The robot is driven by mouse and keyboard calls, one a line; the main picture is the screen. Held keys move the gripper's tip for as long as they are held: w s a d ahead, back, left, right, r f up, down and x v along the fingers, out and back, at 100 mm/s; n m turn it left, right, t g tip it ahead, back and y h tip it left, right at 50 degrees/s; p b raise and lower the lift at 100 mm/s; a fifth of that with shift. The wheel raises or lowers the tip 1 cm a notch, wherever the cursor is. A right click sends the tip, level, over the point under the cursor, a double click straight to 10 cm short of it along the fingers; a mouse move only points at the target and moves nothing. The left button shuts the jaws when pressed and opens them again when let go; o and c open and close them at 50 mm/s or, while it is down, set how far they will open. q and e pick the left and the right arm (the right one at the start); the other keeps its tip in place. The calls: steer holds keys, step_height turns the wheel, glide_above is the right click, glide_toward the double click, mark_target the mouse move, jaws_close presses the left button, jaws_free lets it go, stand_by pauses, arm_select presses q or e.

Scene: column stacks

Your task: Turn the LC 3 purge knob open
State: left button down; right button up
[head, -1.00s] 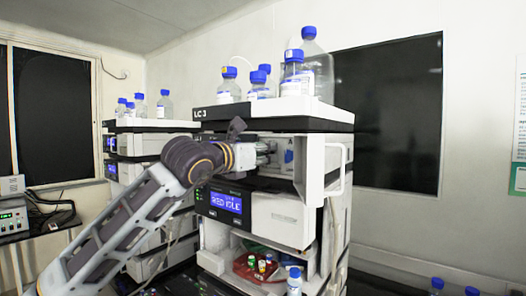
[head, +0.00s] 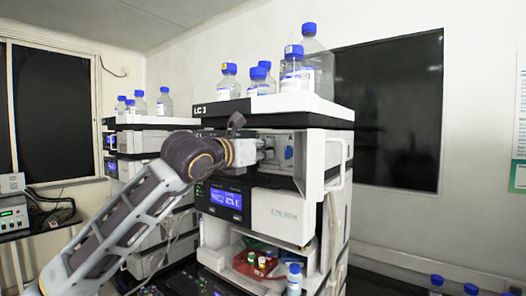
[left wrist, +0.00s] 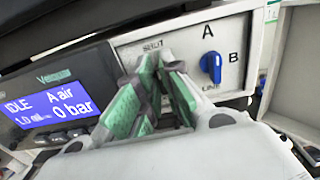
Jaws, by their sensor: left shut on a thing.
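The LC 3 stack (head: 276,121) stands in the middle of the head view, its name on the left of the top tray. My left gripper (head: 264,149) reaches into the open bay below that tray. In the left wrist view its green-padded fingers (left wrist: 154,66) are closed together at the pale panel (left wrist: 183,48), between the words SHUT and LINE. They are shut on the purge knob, which they hide. A blue knob (left wrist: 211,66) marked A and B sits just right of the fingers, apart from them. My right gripper is not in view.
A blue display (left wrist: 52,109) reading IDLE is left of the panel. An open white door (head: 323,166) stands at the bay's right side. Bottles (head: 292,72) stand on top. A red tray (head: 253,266) with small vials is below. Another stack (head: 140,140) stands behind left.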

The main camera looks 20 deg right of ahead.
arm_select(q)
steer(key=shift+a+n+b, duration=0.1)
steer(key=shift+n+b, duration=1.3)
steer(key=shift+b, duration=0.7)
steer(key=n+b, duration=0.2)
steer(key=shift+w+b, duration=0.1)
steer(key=shift+b, duration=0.25)
steer(key=shift+n, duration=0.4)
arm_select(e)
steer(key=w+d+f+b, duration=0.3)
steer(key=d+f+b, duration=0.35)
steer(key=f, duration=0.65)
arm_select(q)
steer(key=shift+w+a+f+n+b, duration=0.1)
steer(key=shift+n+b, duration=0.4)
steer(key=shift+n, duration=1.55)
steer(key=shift+w+a+f+n+b, duration=0.15)
steer(key=shift+n+b, duration=0.35)
steer(key=shift+n, duration=1.5)
steer(key=shift+d+f+n+b, duration=0.1)
steer(key=shift+n+b, duration=0.4)
steer(key=shift+n, duration=1.55)
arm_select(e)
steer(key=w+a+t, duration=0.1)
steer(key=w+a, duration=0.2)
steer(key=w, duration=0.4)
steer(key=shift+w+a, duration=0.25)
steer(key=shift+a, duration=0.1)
